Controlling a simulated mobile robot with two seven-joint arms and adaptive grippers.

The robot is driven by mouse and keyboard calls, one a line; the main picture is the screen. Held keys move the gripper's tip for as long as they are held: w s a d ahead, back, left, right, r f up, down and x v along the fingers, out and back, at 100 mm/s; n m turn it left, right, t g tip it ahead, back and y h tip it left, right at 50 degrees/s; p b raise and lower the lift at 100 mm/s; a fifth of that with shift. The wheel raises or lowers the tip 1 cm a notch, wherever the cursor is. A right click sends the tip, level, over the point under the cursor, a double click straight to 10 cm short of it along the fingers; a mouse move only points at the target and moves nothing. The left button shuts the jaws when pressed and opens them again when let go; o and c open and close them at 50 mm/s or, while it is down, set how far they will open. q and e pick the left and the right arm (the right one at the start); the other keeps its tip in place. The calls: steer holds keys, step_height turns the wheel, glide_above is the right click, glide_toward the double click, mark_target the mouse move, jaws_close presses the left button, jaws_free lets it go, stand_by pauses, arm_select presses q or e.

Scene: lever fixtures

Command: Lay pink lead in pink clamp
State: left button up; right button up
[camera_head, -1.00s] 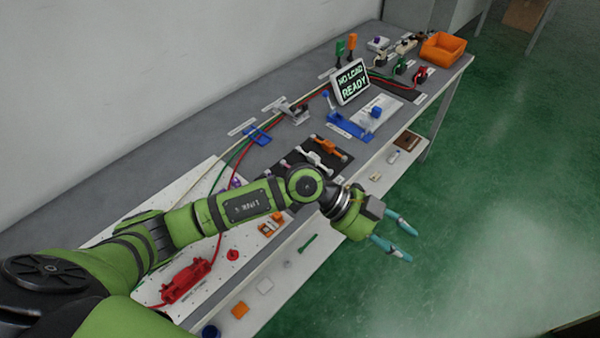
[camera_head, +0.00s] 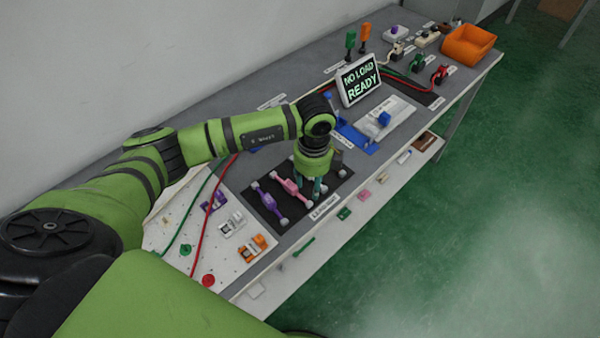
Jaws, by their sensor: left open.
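The pink lead (camera_head: 291,187) lies on the dark mat (camera_head: 262,217), beside a purple lead (camera_head: 269,202). My left gripper (camera_head: 309,187) is open and points down over the mat, just right of the pink lead. One finger is close to the pink lead; I cannot tell if they touch. I cannot make out a pink clamp. A purple clamp (camera_head: 213,201), a white clamp (camera_head: 232,225) and an orange clamp (camera_head: 252,247) sit on the white board (camera_head: 185,225), which my left arm partly covers. My right gripper is not in view.
A blue lever fixture (camera_head: 357,137) and a screen reading "NO LOAD READY" (camera_head: 359,82) stand beyond the gripper. An orange bin (camera_head: 468,45) is at the far end. Red and green cables run across the board. A lower shelf (camera_head: 320,236) holds small items.

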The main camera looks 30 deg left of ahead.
mark_target(309, 202)
arm_select(q)
steer(key=f, duration=0.1)
steer(key=s+f+p, duration=0.1)
steer(key=f+p, duration=0.1)
steer(key=shift+s+f, duration=0.15)
steer(key=shift+s, duration=0.15)
step_height(309, 202, down, 3)
steer(key=shift+w+r+p, duration=0.1)
steer(key=shift+r+p, duration=0.1)
steer(key=shift+p, duration=0.1)
steer(key=shift+w+f, duration=0.15)
steer(key=shift+f, duration=0.25)
steer(key=shift+c, duration=0.8)
steer(key=c, duration=0.7)
jaws_close()
steer(key=shift+r, duration=0.1)
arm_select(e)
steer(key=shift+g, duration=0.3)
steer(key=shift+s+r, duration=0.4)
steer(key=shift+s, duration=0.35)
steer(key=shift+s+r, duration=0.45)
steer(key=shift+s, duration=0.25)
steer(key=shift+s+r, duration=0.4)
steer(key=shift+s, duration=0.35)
